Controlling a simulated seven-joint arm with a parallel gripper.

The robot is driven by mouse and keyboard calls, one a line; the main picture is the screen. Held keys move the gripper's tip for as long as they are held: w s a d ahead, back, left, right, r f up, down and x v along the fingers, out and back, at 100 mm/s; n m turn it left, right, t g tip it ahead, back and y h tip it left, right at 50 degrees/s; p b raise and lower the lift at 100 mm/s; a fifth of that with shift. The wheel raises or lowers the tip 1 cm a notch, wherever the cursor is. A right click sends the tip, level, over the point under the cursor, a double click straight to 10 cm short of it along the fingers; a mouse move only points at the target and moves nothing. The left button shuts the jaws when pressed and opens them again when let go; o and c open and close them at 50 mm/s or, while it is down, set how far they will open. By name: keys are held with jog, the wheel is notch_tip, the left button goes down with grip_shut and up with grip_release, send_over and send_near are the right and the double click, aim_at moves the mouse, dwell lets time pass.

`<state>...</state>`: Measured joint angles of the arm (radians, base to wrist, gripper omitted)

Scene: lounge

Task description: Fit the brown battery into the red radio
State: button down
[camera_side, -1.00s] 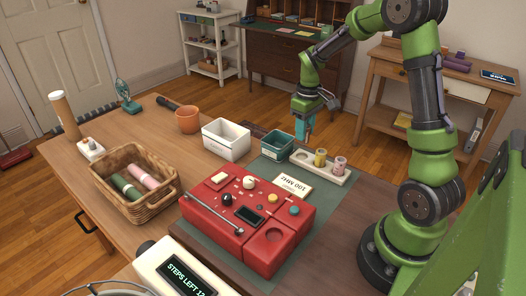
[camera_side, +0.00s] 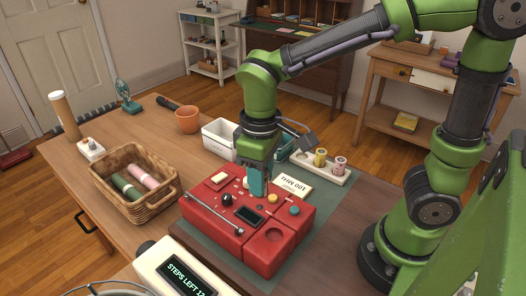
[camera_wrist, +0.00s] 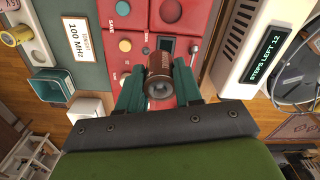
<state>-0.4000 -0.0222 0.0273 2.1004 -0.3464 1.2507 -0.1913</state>
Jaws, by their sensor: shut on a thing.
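The red radio (camera_side: 255,257) lies on a dark green mat, with several knobs, a small dark display and a round recess (camera_side: 273,236) at its front right corner. Its red top (camera_wrist: 137,52) and that recess (camera_wrist: 170,12) also show in the wrist view. My gripper (camera_side: 258,188) points down over the back middle of the radio. In the wrist view my gripper (camera_wrist: 158,78) is shut on the brown battery (camera_wrist: 159,64), a short cylinder seen end-on between the teal fingers. In the side view the fingers hide the battery. I cannot tell the gap to the radio.
A pale tray (camera_side: 330,173) holds a yellow and a pink cell behind the radio. A "100 MHz" card (camera_side: 293,185) lies nearby. A white bin (camera_side: 216,139), a wicker basket (camera_side: 135,205) with rolls, and a "STEPS LEFT 12" display box (camera_side: 185,272) stand around it.

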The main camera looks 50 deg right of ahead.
jog(key=shift+s+a+f+m, duration=0.2)
jog(key=shift+s+f+m, duration=0.55)
jog(key=shift+f, duration=0.45)
jog(key=shift+s+a+f+m, duration=0.25)
jog(key=shift+s+f+m, duration=0.25)
jog(key=shift+s+f, duration=0.55)
jog(key=shift+s+a+f+m, duration=0.2)
jog(key=shift+s+f+m, duration=0.4)
jog(key=shift+f, duration=0.8)
jog(key=shift+f, duration=0.95)
jog(key=c, duration=0.7)
grip_release()
notch_tip(320, 180, up, 8)
jog(key=shift+f, duration=0.2)
